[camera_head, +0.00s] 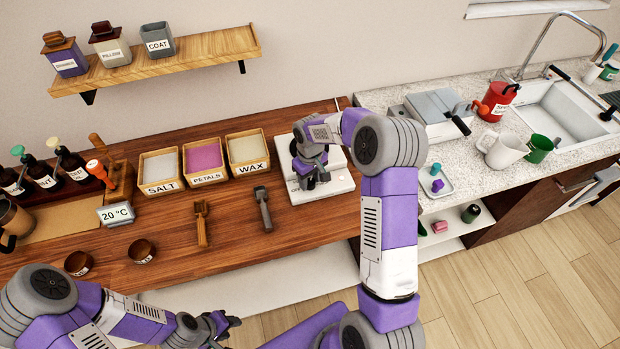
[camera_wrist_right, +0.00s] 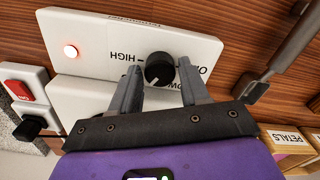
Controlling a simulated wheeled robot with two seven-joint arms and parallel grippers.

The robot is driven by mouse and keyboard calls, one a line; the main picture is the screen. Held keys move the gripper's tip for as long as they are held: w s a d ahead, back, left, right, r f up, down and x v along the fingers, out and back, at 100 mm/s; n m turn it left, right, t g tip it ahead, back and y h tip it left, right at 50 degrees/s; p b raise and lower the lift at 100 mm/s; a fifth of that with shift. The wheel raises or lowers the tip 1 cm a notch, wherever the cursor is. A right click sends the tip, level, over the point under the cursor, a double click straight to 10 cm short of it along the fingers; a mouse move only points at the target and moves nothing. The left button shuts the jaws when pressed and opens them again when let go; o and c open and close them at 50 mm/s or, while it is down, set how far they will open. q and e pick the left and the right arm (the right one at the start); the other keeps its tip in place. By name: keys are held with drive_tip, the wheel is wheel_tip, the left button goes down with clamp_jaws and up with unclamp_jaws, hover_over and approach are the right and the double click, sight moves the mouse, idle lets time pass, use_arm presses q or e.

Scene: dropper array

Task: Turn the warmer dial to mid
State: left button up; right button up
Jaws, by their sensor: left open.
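In the head view my right gripper (camera_head: 311,181) hides the dial. My left gripper (camera_head: 226,323) is open and empty in front of the counter.
A red light (camera_wrist_right: 71,51) glows on the panel. A red switch (camera_wrist_right: 18,90) is nearby. Boxes of salt (camera_head: 160,188), petals (camera_head: 205,176) and wax (camera_head: 248,168) stand left of the warmer. A dark scoop (camera_head: 263,210) lies in front of them.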

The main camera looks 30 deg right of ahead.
sight(310, 181)
drive_tip(key=shift+o, duration=1.1)
wheel_tip(310, 181, up, 8)
drive_tip(key=shift+f, duration=0.2)
drive_tip(key=shift+p, duration=0.3)
